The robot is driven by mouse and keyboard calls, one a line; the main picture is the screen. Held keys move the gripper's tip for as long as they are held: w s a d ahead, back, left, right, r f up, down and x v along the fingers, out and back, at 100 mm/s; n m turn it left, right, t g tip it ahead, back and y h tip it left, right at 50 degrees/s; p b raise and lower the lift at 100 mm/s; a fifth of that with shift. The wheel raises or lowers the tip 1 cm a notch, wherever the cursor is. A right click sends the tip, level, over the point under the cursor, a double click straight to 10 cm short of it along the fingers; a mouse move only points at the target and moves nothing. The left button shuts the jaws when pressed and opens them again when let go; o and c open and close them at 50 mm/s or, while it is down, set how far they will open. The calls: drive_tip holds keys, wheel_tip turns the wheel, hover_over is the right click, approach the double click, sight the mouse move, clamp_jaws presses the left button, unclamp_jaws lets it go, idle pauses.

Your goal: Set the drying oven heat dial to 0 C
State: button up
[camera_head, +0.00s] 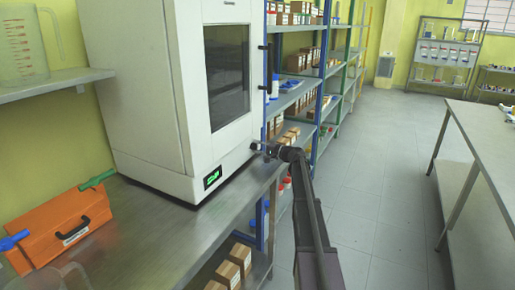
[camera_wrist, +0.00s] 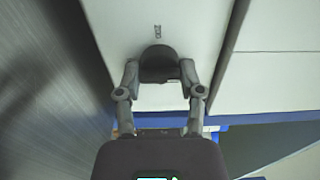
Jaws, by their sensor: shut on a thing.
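The white drying oven (camera_head: 150,95) stands on a grey metal bench, with a dark window in its door. A small display (camera_head: 212,177) with green digits sits low on its front; the digits are too small to read. In the wrist view the dark round heat dial (camera_wrist: 158,63) is on the white front panel (camera_wrist: 125,25), below a small printed mark. My gripper (camera_wrist: 160,75) is shut on the dial, one finger on each side. In the head view my gripper (camera_head: 262,149) reaches the lower right of the oven front, and the dial is hard to make out there.
An orange case (camera_head: 65,228) lies on the bench (camera_head: 165,240) left of the oven. Shelves with boxes and bottles (camera_head: 300,95) stand just behind my gripper. Another table (camera_head: 480,130) is at the right, with clear floor (camera_head: 375,180) between.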

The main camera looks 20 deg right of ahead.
drive_tip(key=shift+w, duration=0.15)
drive_tip(key=o, duration=1.2)
drive_tip(key=shift+a, duration=0.1)
drive_tip(key=shift+c, duration=0.2)
drive_tip(key=shift+s, duration=0.2)
drive_tip(key=v, duration=1.2)
drive_tip(key=shift+w, duration=0.2)
drive_tip(key=shift+s+f, duration=0.1)
